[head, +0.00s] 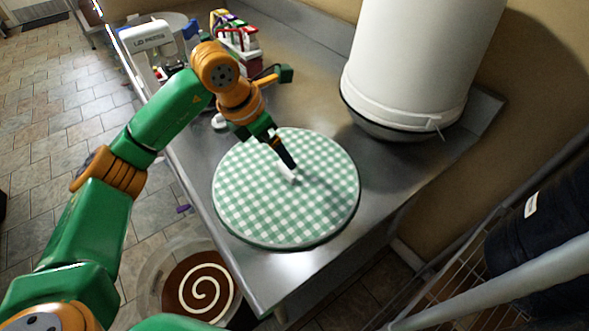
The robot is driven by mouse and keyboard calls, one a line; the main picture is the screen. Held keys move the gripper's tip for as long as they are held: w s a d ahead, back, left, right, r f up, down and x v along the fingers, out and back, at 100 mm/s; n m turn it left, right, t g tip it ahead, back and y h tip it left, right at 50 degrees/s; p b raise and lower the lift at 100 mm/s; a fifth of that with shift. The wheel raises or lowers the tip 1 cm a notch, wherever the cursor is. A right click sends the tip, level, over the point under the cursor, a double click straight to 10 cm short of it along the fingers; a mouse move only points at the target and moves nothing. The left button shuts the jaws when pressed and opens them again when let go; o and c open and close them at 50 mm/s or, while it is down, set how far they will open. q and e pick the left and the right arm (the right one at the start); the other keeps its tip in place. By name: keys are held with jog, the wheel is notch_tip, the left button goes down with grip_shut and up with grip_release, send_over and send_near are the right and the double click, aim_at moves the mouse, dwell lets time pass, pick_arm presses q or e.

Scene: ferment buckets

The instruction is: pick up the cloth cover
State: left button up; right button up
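The cloth cover (250,200) is round, with a green and white check. It lies flat on the steel table in the head view and has a small white knob (291,178) near its middle. My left gripper (289,168) points down over the cover, with its dark fingertips at or just above the knob. From this view I cannot tell whether the fingers touch the knob or are shut on it. My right gripper is not in view; only a green part of my own arm shows at the bottom edge.
A large white bucket (415,60) stands at the table's back right. A white machine (150,42) and several coloured items (235,35) stand at the far left end. A bucket with a brown and white spiral (200,288) is on the floor below. The steel table (285,285) is bare in front.

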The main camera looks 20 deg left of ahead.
aim_at(285, 169)
pick_arm(q)
jog(key=shift+s+d+f, duration=0.1)
jog(key=shift+s+f, duration=0.1)
jog(key=shift+f, duration=0.05)
jog(key=f+p, duration=0.1)
jog(key=p, duration=0.1)
jog(key=s+f+p, duration=0.1)
jog(key=shift+d+f, duration=0.3)
jog(key=shift+d, duration=0.05)
jog(key=x, duration=0.3)
jog(key=shift+w+a, duration=0.1)
jog(key=shift+w, duration=0.2)
jog(key=shift+w+f, duration=0.15)
jog(key=shift+f, duration=0.05)
jog(key=shift+r, duration=0.15)
jog(key=c, duration=1.4)
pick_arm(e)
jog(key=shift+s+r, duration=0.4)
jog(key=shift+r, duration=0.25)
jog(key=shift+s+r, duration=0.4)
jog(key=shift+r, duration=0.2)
pick_arm(q)
jog(key=shift+o, duration=0.2)
